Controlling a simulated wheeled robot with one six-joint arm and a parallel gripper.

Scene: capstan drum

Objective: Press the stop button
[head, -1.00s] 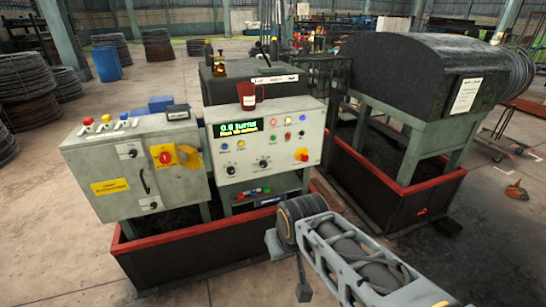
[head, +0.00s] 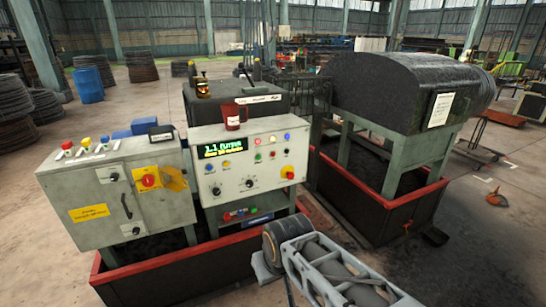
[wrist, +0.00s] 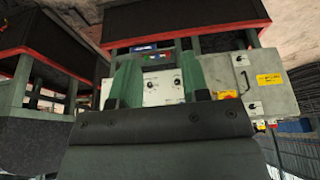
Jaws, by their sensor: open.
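The grey-white control panel (head: 222,190) stands at the middle left of the head view. Its lit display (head: 221,149) seems to read 1.1 turns. A red mushroom button on a yellow base (head: 288,172) sits at its right edge. Small coloured buttons, one red (head: 257,142), sit right of the display; their labels are too small to read. My arm enters from the bottom, in front of the panel. In the wrist view the panel (wrist: 160,88) appears upside down between the two green fingers of my gripper (wrist: 160,65). The fingers are apart and empty, with no contact visible.
A grey cabinet (head: 85,198) with a red-and-yellow switch (head: 149,181) adjoins the panel on the left. A red mug (head: 233,118) stands on top behind the panel. A red-rimmed base (head: 190,262) runs below. A large dark-hooded machine (head: 390,90) stands to the right.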

